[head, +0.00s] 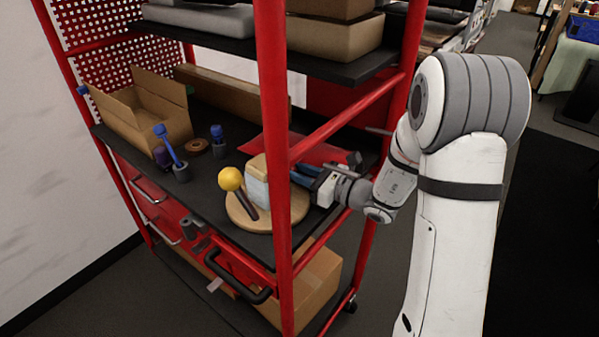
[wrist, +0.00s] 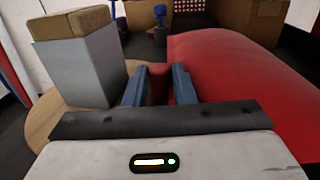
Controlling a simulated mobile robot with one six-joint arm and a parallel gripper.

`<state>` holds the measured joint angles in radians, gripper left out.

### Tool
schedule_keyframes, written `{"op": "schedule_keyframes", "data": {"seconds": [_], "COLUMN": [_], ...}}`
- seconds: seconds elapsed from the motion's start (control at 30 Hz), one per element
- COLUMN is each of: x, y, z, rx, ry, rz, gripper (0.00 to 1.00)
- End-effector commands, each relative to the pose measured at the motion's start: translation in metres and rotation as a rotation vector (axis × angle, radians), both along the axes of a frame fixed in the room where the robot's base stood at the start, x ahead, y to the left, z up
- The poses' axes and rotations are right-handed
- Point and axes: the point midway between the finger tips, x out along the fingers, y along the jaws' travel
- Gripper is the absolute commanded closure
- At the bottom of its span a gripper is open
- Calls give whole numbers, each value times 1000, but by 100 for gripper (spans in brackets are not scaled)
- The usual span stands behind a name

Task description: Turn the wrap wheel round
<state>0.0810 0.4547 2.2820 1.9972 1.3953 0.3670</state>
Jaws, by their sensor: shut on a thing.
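The wrap wheel is a round wooden disc (head: 272,222) on the shelf's near edge; part of it also shows in the wrist view (wrist: 40,120). A yellow ball knob (head: 230,179) on a dark stick stands at its left side. A block with a tan top and pale grey-blue sides (head: 257,190) stands on the disc, and appears left of my fingers in the wrist view (wrist: 84,72). My gripper (wrist: 163,78) is beside the block, its blue fingers close together on red film (wrist: 230,95). The film spreads to the right; the exact grip is partly hidden.
A red rack post (head: 272,120) stands in front of the shelf, close to the disc. An open cardboard box (head: 140,115), a blue-handled tool (head: 170,145) and a brown roll (head: 195,147) sit behind on the dark shelf. An upper shelf hangs above.

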Motion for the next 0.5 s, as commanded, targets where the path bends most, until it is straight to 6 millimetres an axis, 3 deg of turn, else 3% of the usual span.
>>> {"op": "schedule_keyframes", "data": {"seconds": [0.5], "x": [21], "y": [15], "z": [1], "rx": [1], "ry": [-3], "rz": [-6], "gripper": [100]}}
